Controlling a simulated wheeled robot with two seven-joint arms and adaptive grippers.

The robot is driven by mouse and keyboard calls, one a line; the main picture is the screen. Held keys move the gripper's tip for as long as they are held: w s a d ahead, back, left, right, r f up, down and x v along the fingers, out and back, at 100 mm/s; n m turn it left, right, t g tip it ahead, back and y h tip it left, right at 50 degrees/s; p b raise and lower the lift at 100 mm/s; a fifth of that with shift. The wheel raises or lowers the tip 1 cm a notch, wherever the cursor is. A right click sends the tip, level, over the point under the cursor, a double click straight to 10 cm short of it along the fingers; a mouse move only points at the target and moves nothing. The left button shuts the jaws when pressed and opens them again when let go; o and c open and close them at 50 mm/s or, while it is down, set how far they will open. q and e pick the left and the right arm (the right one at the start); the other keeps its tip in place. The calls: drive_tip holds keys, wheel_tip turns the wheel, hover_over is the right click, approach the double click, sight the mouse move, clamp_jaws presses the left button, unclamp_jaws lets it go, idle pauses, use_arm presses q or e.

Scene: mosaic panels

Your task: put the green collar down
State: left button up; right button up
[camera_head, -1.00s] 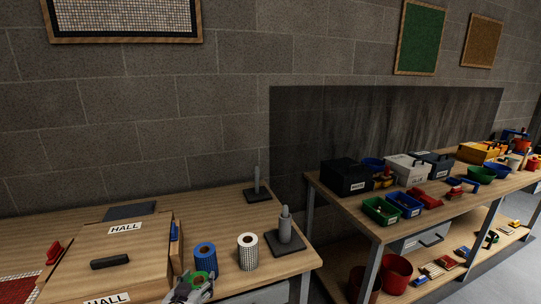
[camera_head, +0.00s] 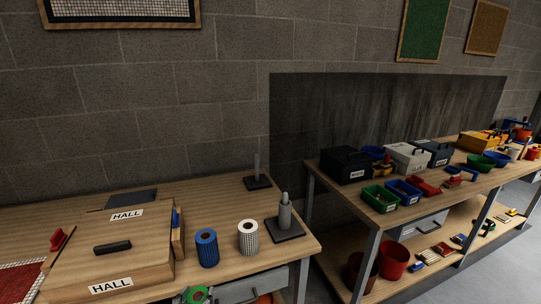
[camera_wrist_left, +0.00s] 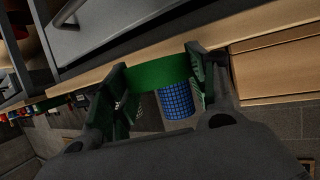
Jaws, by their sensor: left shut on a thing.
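The green collar (camera_head: 197,294) is a ring at the bottom edge of the head view, in front of the left bench's front edge. In the left wrist view the collar (camera_wrist_left: 158,73) sits between the two dark fingers of my left gripper (camera_wrist_left: 160,68), which is shut on it. A blue gridded roll (camera_head: 207,248) stands upright on the bench, beyond the collar; the roll (camera_wrist_left: 176,104) also shows behind the collar in the wrist view. In the head view my left gripper is mostly cut off by the lower edge. My right gripper is not in view.
A white gridded roll (camera_head: 248,238) and two grey posts on dark bases, one near (camera_head: 285,213) and one far (camera_head: 257,173), stand on the bench. A wooden case labelled HALL (camera_head: 110,260) lies at left. The second bench (camera_head: 330,176) at right holds bins and boxes.

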use_arm(q)
drive_tip(key=shift+r, duration=0.15)
idle(0.4)
drive_tip(key=d+r+m+g+h, duration=0.1)
drive_tip(key=d+r+m+h, duration=0.3)
drive_tip(key=d+r, duration=0.3)
drive_tip(key=s+d+r+m+g+h, duration=0.1)
drive_tip(key=d+r+m+h, duration=0.3)
drive_tip(key=d+r, duration=0.4)
drive_tip(key=shift+r+g+h, duration=0.4)
drive_tip(key=shift+r+g, duration=0.2)
drive_tip(key=shift+r, duration=2.6)
drive_tip(key=shift+w+d+f, duration=0.1)
drive_tip(key=w+d+f+m+g+h, duration=0.3)
drive_tip(key=w+d+f+m+g, duration=0.1)
drive_tip(key=f, duration=0.1)
drive_tip(key=shift+w+d+f+m, duration=0.15)
drive_tip(key=shift+w+f+m, duration=0.1)
drive_tip(key=shift+f+m, duration=0.05)
drive_tip(key=shift+d+r, duration=0.1)
drive_tip(key=shift+r, duration=0.1)
